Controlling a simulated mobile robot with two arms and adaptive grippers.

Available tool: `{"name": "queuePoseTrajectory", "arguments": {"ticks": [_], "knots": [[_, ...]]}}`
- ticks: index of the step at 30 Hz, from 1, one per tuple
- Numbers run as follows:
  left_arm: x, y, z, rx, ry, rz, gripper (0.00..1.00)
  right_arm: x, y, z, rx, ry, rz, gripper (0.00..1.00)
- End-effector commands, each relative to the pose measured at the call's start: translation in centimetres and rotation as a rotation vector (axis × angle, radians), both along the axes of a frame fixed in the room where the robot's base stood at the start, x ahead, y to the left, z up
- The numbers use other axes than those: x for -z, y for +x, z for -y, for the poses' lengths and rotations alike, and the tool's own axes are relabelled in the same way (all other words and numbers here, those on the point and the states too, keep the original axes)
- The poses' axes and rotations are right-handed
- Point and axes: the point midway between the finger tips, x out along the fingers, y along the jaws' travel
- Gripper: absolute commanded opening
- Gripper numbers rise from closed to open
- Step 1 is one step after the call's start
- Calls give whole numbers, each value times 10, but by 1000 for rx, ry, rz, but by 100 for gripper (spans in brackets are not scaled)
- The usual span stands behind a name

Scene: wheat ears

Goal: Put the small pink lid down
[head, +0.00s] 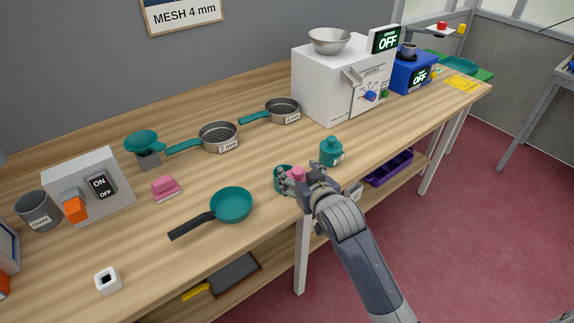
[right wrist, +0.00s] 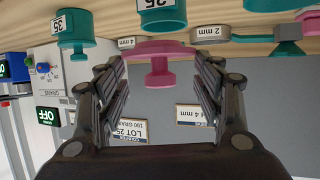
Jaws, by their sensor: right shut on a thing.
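The small pink lid (head: 298,174) is held by my right gripper (head: 305,178) near the front edge of the workbench. In the right wrist view the lid (right wrist: 158,62) is a flat disc with a knob, and the knob lies between the two fingers of my right gripper (right wrist: 160,85). A teal container (head: 282,180) is right beside the lid and partly hidden by the gripper. Its labelled side shows close to the lid in the right wrist view (right wrist: 161,16). I cannot tell whether the lid touches it. My left gripper is not in view.
A teal jar with a knobbed lid (head: 331,153) stands just to the right. A teal pan (head: 231,205) lies to the left, with a pink block (head: 165,188) beyond it. Bare wood lies between pan and sieves.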

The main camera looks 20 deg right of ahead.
Motion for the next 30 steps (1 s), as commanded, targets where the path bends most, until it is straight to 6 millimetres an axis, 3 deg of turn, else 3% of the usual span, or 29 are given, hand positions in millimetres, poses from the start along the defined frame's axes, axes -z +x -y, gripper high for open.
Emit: {"name": "queuePoseTrajectory", "arguments": {"ticks": [6, 12, 17, 24, 30], "knots": [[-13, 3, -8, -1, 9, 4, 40, 1, 49, -5, -1, 1, 1, 46], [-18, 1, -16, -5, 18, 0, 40, 6, 77, -7, 0, 1, 1, 46], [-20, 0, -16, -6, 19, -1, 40, 11, 82, -7, 0, 1, -3, 46], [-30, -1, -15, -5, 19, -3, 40, 40, 82, -8, -1, 0, -3, 46], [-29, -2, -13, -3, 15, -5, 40, 43, 82, -8, -1, 1, 1, 46]]}}
